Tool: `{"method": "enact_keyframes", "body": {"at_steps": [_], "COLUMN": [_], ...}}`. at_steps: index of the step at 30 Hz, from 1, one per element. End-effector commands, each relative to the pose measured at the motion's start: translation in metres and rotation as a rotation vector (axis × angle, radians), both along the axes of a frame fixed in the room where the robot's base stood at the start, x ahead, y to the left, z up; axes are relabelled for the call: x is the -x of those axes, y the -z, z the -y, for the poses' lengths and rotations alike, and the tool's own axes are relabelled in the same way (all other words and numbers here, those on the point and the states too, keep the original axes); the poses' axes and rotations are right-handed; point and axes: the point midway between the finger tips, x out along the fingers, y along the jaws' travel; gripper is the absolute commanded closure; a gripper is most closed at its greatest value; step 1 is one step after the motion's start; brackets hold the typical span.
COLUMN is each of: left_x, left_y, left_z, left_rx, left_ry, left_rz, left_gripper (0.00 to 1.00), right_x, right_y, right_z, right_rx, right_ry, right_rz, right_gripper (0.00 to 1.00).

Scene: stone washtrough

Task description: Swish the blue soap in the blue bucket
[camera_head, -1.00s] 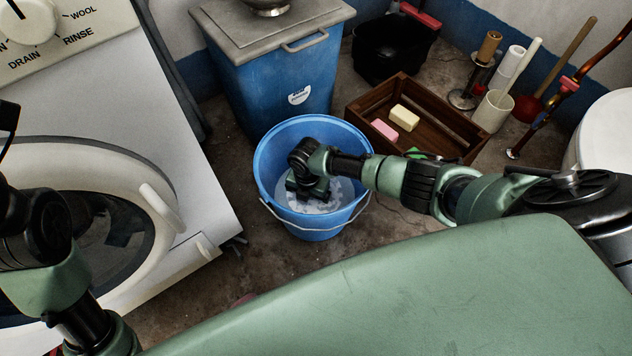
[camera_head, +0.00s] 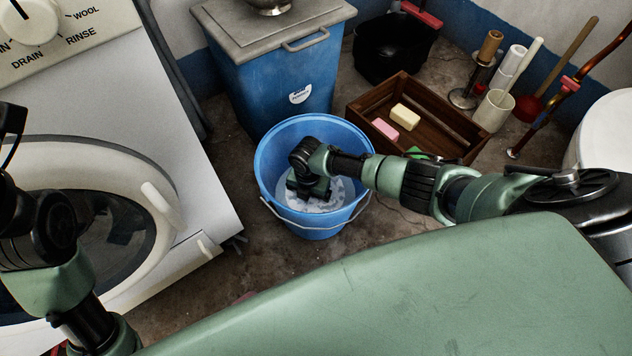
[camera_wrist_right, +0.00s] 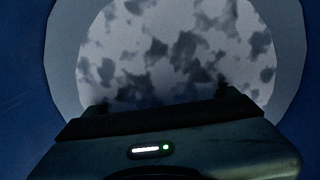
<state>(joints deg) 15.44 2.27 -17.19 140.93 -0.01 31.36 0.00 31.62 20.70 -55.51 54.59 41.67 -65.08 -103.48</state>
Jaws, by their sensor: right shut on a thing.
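The blue bucket (camera_head: 268,165) stands on the floor in the middle of the head view, with whitish, foamy water (camera_head: 340,195) inside. My right gripper (camera_head: 312,192) points down inside the bucket, low at the water. In the right wrist view its two fingertips (camera_wrist_right: 165,102) show dark at the edge of the pale water (camera_wrist_right: 180,50), which has grey patches. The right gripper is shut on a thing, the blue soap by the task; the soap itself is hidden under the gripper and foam. Only part of my left arm shows at the left; its fingers are out of view.
A wooden crate (camera_head: 455,121) with a yellow soap (camera_head: 405,117), a pink soap (camera_head: 385,129) and a green thing (camera_head: 416,153) stands right of the bucket. A lidded blue bin (camera_head: 265,85) is behind, a washing machine (camera_head: 190,130) at left. A black bucket (camera_head: 392,50) stands at the back.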

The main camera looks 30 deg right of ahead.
Motion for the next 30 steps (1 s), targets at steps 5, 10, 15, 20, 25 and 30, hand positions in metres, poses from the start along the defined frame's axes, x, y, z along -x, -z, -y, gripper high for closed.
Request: {"method": "enact_keyframes", "body": {"at_steps": [5, 10, 15, 20, 25, 30], "left_x": [-0.001, -0.001, -0.001, 0.0, 0.001, -0.001], "left_y": [0.001, 0.001, -0.001, -0.003, -0.002, 0.0], "left_z": [0.0, 0.0, 0.001, 0.001, 0.0, 0.0], "left_rx": [-0.001, -0.002, -0.004, -0.002, 0.0, -0.001], "left_ry": [0.0, -0.001, -0.001, -0.001, 0.0, 0.0], "left_rz": [-0.004, -0.004, -0.003, 0.002, 0.004, -0.004], "left_gripper": [0.64, 0.64, 0.64, 0.64, 0.64, 0.64], "right_x": [-0.001, -0.001, -0.001, -0.001, -0.001, -0.001], "right_y": [0.0, 0.0, -0.001, -0.001, -0.001, 0.0], "right_z": [0.021, 0.045, 0.047, 0.028, 0.004, 0.0], "right_rx": [0.002, 0.002, -0.001, -0.002, -0.001, 0.001], "right_ry": [0.004, 0.004, 0.0, -0.001, -0.001, 0.002], "right_rz": [0.001, 0.001, 0.002, 0.002, 0.002, 0.001], "right_gripper": [0.62, 0.62, 0.62, 0.62, 0.62, 0.62]}}
